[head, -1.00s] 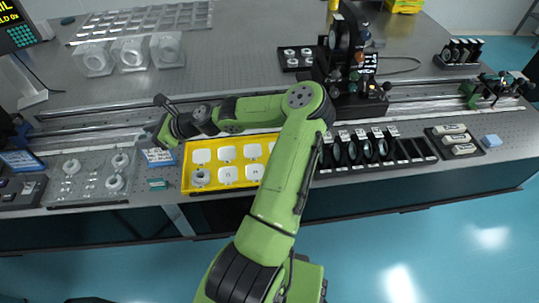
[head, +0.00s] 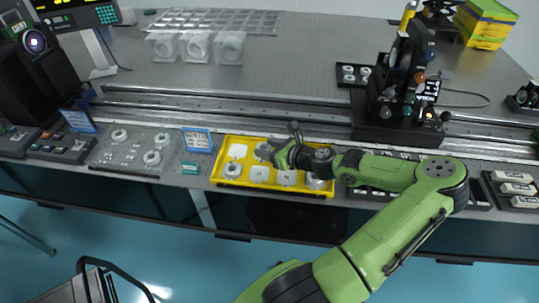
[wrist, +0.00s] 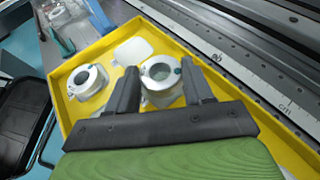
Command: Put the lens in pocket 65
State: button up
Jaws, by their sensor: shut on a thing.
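My gripper (wrist: 162,78) is shut on a lens in a round pale mount (wrist: 160,92), with one dark finger on each side of it. In the head view my gripper (head: 276,148) is low over the back row of the yellow tray (head: 218,160); the held lens (head: 264,150) partly shows beside it. A similar ring mount (head: 232,171) sits in the tray's front left place, also in the wrist view (wrist: 88,81). I cannot read a number 65 on any pocket.
A clear plate with ring mounts (head: 131,152) lies left of the tray. A gridded rack (head: 215,20) and clear blocks (head: 196,46) stand at the back left. Rails (head: 240,112) run behind the tray. A dark optical mount (head: 398,105) stands tall at the right.

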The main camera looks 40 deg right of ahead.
jog(key=shift+f, duration=0.6)
jog(key=shift+r, duration=0.1)
jog(key=o, duration=1)
jog(key=shift+o, duration=0.2)
jog(key=p+v, duration=0.3)
jog(key=v, duration=0.8)
jog(key=shift+w+d+r, duration=0.1)
jog(key=shift+r, duration=0.05)
jog(key=shift+s+r+p, duration=0.1)
jog(key=shift+s+p, duration=0.2)
jog(key=shift+s, duration=0.25)
